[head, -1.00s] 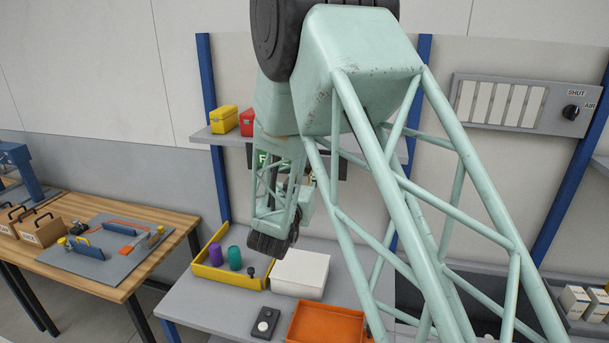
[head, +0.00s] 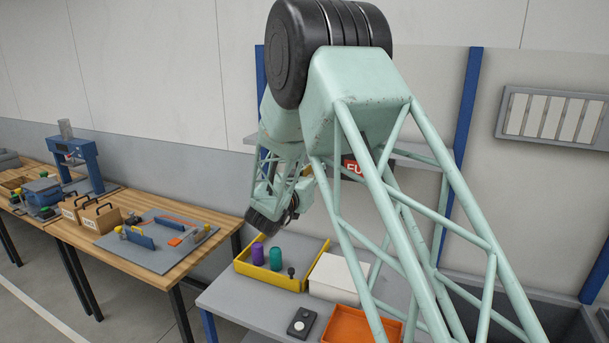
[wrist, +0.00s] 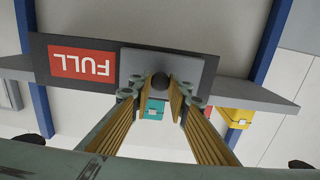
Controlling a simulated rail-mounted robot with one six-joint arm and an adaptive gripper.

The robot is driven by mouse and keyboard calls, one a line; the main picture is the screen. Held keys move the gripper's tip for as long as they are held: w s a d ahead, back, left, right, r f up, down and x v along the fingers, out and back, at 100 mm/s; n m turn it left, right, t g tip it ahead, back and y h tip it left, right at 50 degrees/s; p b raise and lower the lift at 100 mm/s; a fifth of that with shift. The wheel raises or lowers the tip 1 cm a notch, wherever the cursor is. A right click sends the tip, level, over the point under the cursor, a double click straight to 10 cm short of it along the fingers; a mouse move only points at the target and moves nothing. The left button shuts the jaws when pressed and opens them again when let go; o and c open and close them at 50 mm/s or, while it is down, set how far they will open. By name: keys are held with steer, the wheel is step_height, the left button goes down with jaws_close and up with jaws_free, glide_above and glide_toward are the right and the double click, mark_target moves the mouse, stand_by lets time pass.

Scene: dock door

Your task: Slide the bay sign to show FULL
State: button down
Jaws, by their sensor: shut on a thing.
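The bay sign (wrist: 40,60) is a dark board at the shelf, upside down in the wrist view. Its red FULL panel (wrist: 82,64) is uncovered, with the whole word readable. A grey sliding cover (wrist: 195,70) with a dark round knob (wrist: 160,81) sits beside the red panel. My gripper (wrist: 160,88) is shut on the knob, one finger on each side. In the head view, part of the red panel (head: 352,168) with "FU" shows behind my arm. The cover, knob and fingertips are hidden there.
A yellow box (wrist: 235,117) and a teal box (wrist: 154,109) are near the sign in the wrist view. Below, the bench holds a yellow tray (head: 270,277), a white box (head: 336,277) and an orange tray (head: 360,326). A blue post (head: 468,110) stands right.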

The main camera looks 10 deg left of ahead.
steer(key=shift+a+r, duration=0.1)
steer(key=shift+a, duration=0.05)
steer(key=c, duration=2.8)
jaws_free()
steer(key=o, duration=0.3)
steer(key=shift+a, duration=0.2)
steer(key=shift+o, duration=0.2)
steer(key=shift+d, duration=0.1)
steer(key=shift+s, duration=0.15)
steer(key=s+a, duration=0.2)
steer(key=s, duration=0.9)
steer(key=shift+s+a, duration=0.2)
